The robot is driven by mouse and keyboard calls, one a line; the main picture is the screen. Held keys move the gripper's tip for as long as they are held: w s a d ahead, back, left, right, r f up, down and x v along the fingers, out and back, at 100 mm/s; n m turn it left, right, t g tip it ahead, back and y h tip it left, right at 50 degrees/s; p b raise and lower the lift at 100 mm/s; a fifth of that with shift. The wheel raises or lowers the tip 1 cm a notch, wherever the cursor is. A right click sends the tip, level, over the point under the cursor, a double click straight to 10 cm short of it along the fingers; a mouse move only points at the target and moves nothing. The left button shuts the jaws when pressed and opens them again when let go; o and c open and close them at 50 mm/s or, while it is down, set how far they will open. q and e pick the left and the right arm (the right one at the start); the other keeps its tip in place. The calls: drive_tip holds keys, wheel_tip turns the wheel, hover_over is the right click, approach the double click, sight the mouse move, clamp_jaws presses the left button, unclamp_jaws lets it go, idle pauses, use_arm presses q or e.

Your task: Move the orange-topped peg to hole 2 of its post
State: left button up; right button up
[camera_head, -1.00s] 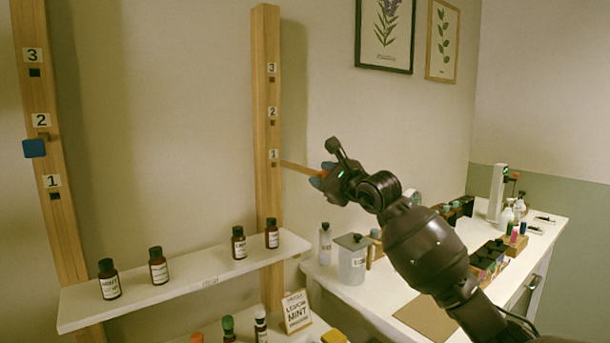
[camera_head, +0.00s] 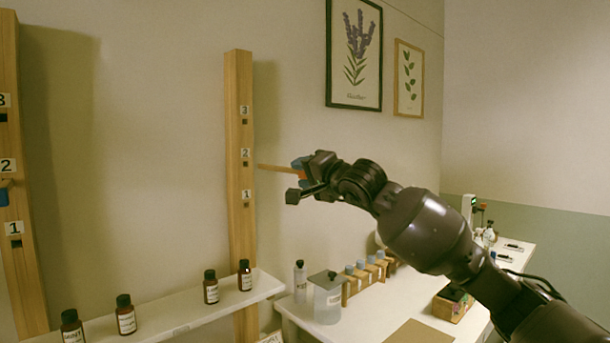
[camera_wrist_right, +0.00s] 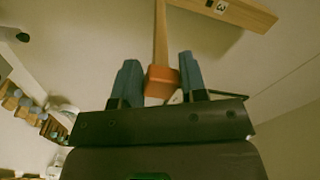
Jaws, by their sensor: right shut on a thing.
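The orange-topped peg (camera_head: 277,168) is a thin wooden rod with an orange head (camera_wrist_right: 162,80). My right gripper (camera_head: 298,178) is shut on the orange head, and its blue fingertips also show on both sides of it in the right wrist view (camera_wrist_right: 160,76). The rod points left towards the wooden post (camera_head: 240,210), roughly level with hole 2 (camera_head: 245,164). Its tip appears just short of the post's right edge; depth is hard to judge. Holes 1, 2 and 3 of this post look empty. Part of the post with label 3 (camera_wrist_right: 221,7) shows in the wrist view. My left gripper is not in view.
A second post (camera_head: 12,130) stands at the far left with a blue peg (camera_head: 3,197) by label 2. A white shelf (camera_head: 180,318) with several brown bottles lies below. A counter (camera_head: 375,318) with bottles and racks is at the right. The air around the gripper is clear.

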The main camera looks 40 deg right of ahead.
sight(288, 171)
drive_tip(key=shift+n, duration=0.3)
drive_tip(key=shift+w+f+b, duration=0.15)
drive_tip(key=shift+b, duration=0.45)
drive_tip(key=shift+w, duration=0.3)
drive_tip(key=shift+w+a, duration=0.1)
drive_tip(key=shift+w, duration=0.95)
drive_tip(key=shift+w+a+b, duration=0.1)
drive_tip(key=shift+w+b, duration=0.3)
drive_tip(key=shift+w, duration=1)
drive_tip(key=shift+b, duration=0.35)
